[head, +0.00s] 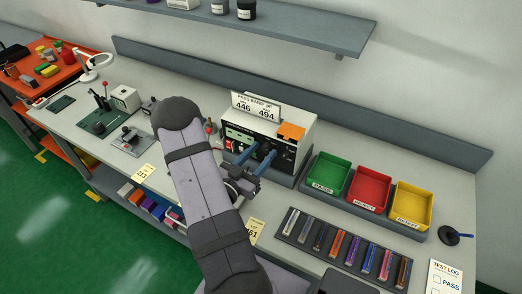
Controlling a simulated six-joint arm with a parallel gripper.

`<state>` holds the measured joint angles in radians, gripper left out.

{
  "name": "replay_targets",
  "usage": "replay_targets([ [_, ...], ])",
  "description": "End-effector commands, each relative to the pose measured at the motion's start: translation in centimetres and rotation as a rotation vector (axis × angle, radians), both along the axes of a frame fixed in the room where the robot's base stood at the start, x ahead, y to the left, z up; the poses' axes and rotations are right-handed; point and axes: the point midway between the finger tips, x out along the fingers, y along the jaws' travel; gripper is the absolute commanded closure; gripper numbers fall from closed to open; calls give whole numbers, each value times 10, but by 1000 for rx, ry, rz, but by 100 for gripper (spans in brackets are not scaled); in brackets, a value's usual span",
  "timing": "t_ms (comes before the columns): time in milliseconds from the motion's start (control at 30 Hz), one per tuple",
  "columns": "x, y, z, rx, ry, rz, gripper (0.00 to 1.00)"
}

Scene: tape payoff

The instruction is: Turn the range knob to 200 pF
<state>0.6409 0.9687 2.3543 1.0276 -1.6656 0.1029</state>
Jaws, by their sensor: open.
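The meter (303,133) is a pale box with a dark front panel, standing at the back middle of the bench. Its front carries a lit greenish display (238,134), a red part at the lower left and dark controls. The range knob is not clearly distinguishable; the panel's small markings are unreadable. My gripper (254,152) is open, with its two blue fingers pointing at the middle of the panel. Whether the fingers touch a knob cannot be told. My arm and fingers hide part of the panel.
A card reading PASS BAND pF 446 494 (256,106) stands on the meter, beside an orange block (291,131). Green (331,171), red (371,186) and yellow (412,202) bins stand right. A dark tray (292,240) of several coloured strips lies in front. A shelf (310,28) hangs above.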

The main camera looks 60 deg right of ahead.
Motion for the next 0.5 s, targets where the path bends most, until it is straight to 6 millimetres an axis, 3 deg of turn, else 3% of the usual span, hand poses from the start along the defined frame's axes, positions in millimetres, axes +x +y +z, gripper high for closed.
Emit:
replay_targets([
  [333, 0, -3, 0, 0, 1, 1, 58],
  [500, 0, -3, 0, 0, 1, 0, 98],
])
